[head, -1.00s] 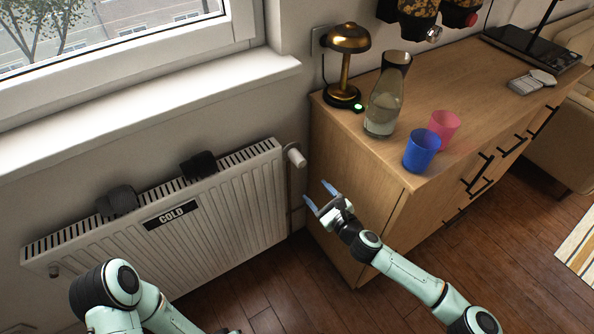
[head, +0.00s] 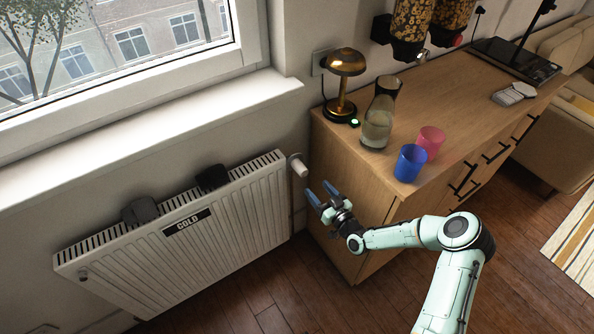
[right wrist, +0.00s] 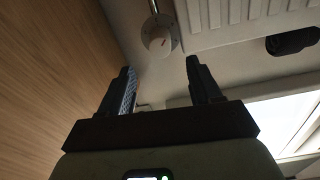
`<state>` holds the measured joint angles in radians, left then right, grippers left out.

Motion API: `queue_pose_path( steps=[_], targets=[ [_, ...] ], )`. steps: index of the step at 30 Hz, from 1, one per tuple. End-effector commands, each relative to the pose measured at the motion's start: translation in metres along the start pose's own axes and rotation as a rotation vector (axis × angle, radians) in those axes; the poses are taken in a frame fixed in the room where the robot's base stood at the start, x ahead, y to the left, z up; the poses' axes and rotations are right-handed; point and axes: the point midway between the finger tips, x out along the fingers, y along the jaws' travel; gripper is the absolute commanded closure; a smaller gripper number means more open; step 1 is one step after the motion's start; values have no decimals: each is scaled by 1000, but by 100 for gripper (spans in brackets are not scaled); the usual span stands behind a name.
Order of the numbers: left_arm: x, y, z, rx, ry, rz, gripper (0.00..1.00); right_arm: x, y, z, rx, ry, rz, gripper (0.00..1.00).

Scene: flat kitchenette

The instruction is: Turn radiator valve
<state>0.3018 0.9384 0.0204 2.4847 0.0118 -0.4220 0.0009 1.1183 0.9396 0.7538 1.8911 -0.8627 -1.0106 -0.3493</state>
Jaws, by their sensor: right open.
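The white radiator valve (head: 299,167) sticks out at the upper right end of the white radiator (head: 225,225), which bears a dark "COLD" label (head: 187,221). My right gripper (head: 320,192) is open and empty, just below and to the right of the valve, apart from it. In the right wrist view the round valve knob (right wrist: 159,41) shows beyond the fingertips, between the two open fingers (right wrist: 160,72). My left gripper is not in view.
The wooden cabinet (head: 345,185) stands close to the right of the valve and my right gripper. On it are a brass lamp (head: 345,65), a glass carafe (head: 379,118), a blue cup (head: 409,163) and a pink cup (head: 430,141). Two dark objects hang on the radiator top.

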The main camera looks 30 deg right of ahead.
Motion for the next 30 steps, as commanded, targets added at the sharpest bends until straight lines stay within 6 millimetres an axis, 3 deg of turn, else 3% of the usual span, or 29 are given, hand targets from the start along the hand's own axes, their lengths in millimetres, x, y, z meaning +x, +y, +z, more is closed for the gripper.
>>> queue_pose_path(
  steps=[6,12,18,27,28,30],
  targets=[
    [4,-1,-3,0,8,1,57,50,-1,1,4,2,0,37],
    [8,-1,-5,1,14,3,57,84,-1,1,5,1,0,37],
    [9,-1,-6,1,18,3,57,101,-1,1,5,0,0,37],
    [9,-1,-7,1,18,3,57,104,-1,0,5,-1,0,37],
    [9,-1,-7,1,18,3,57,104,-1,0,5,-1,0,40],
    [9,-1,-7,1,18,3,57,104,-1,0,5,-1,0,63]
  ],
)
